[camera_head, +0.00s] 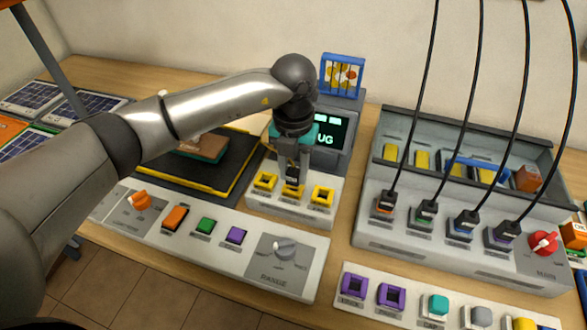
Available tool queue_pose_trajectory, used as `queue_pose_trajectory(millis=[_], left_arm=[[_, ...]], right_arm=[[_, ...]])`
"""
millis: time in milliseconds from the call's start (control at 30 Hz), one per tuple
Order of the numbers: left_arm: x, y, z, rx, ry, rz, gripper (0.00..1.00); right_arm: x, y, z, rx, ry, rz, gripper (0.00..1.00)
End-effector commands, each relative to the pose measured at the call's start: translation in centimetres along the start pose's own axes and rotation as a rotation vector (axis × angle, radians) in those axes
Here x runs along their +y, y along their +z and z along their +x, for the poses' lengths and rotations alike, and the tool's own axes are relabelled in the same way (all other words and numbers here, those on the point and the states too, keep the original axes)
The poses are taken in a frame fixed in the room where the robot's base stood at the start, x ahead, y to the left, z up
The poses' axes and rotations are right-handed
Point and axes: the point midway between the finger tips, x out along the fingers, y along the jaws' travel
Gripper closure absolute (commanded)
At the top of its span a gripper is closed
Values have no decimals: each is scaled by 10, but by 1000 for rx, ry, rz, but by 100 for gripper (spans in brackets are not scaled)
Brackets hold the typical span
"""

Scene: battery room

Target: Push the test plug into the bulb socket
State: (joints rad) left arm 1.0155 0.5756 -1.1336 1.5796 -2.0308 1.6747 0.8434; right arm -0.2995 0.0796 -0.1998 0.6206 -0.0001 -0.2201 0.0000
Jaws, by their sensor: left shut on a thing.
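My left gripper (293,166) points straight down, shut on a small dark plug (292,181), most of which the fingers hide. It is at the middle of a light grey block with three yellow-rimmed sockets. The plug is over or at the middle yellow socket (293,191); I cannot tell if it has entered. The left yellow socket (265,181) and right yellow socket (322,195) stand clear. The labels are too small to read, so I cannot tell which is the bulb socket. My right gripper is not in view.
Behind the block stands a screen (331,132) with green text, partly covered by my arm. To the right, a grey console (380,232) holds several plugs with black cables hanging from above. A front panel (245,265) carries knobs and coloured buttons.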

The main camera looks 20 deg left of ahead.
Motion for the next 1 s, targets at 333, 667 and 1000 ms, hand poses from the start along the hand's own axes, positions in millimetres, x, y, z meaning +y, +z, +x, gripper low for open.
queue_pose_trajectory(millis=[333, 667, 1000], left_arm=[[0, 0, 8, 0, 0, 1, 100], [0, 0, 7, 0, 0, 1, 51], [0, 0, -13, 0, 0, 0, 51]], right_arm=[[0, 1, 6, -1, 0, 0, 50], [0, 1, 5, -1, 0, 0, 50], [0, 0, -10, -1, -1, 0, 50]])
